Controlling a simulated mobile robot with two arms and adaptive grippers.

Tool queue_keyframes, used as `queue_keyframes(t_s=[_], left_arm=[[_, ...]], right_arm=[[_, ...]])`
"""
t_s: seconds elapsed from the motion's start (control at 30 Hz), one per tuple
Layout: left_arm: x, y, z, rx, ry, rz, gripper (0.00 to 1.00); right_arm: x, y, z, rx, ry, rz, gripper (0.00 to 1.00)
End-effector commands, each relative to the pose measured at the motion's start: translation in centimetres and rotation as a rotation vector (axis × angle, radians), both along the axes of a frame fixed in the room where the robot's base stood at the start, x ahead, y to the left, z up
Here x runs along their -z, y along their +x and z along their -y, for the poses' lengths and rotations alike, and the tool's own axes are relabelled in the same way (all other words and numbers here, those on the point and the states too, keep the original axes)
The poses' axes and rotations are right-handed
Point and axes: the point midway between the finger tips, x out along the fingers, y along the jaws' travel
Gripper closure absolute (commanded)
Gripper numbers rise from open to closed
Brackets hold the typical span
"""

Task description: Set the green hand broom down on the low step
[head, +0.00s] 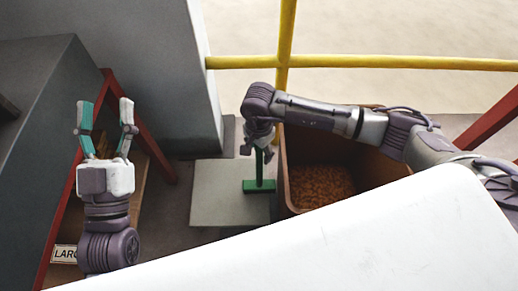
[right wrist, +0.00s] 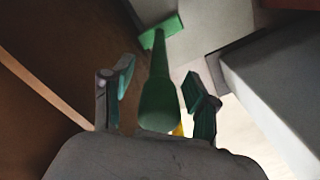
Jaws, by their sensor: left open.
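The green hand broom (head: 259,184) is upright, its brush end down at the right edge of the low grey step (head: 215,200). Its handle rises to my right gripper (head: 258,138). In the right wrist view the broom handle (right wrist: 160,85) lies between the fingers of my right gripper (right wrist: 158,88); these look apart, with gaps on both sides. The brush end shows beside the pale step (right wrist: 205,25). I cannot tell for sure that the brush touches the step. My left gripper (head: 105,115) is open, empty and pointing up at the left.
A brown bin (head: 290,195) with brown granular contents stands right of the step. A yellow railing (head: 390,63) runs behind. A grey column (head: 165,80) stands behind left, and red sloping frame bars (head: 150,150) are at the left. A white surface (head: 370,240) fills the front.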

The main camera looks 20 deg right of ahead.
Motion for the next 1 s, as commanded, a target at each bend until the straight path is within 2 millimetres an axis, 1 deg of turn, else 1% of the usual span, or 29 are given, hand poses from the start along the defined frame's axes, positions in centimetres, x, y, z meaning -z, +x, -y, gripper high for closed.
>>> queue_keyframes(t_s=[0.2, 0.33, 0.47, 0.7, 0.8, 0.9, 1.0], left_arm=[[0.0, 0.1, 0.0, -0.001, 0.0, -0.003, 0.42], [0.0, 0.1, 0.0, -0.001, 0.001, -0.003, 0.42], [0.0, 0.1, 0.0, -0.001, 0.001, -0.003, 0.42], [0.0, 0.1, 0.0, 0.0, 0.002, -0.004, 0.42], [0.0, 0.1, 0.0, 0.0, 0.002, -0.004, 0.42], [0.1, 0.1, 0.0, 0.0, 0.002, -0.004, 0.42], [0.1, 0.1, 0.0, 0.0, 0.002, -0.004, 0.42]], right_arm=[[0.0, -0.1, 0.0, 0.0, -0.001, -0.002, 0.41], [-0.9, 0.0, 0.0, 0.0, -0.001, 0.0, 0.41], [-3.1, 0.1, 0.1, -0.001, 0.0, 0.004, 0.41], [-8.3, 0.1, 0.1, -0.001, 0.0, 0.004, 0.41], [-10.0, 0.1, 0.1, -0.001, -0.001, 0.003, 0.41], [-11.1, 0.0, 0.0, -0.001, 0.0, 0.001, 0.41], [-11.8, 0.0, 0.0, 0.0, -0.001, 0.0, 0.41]])
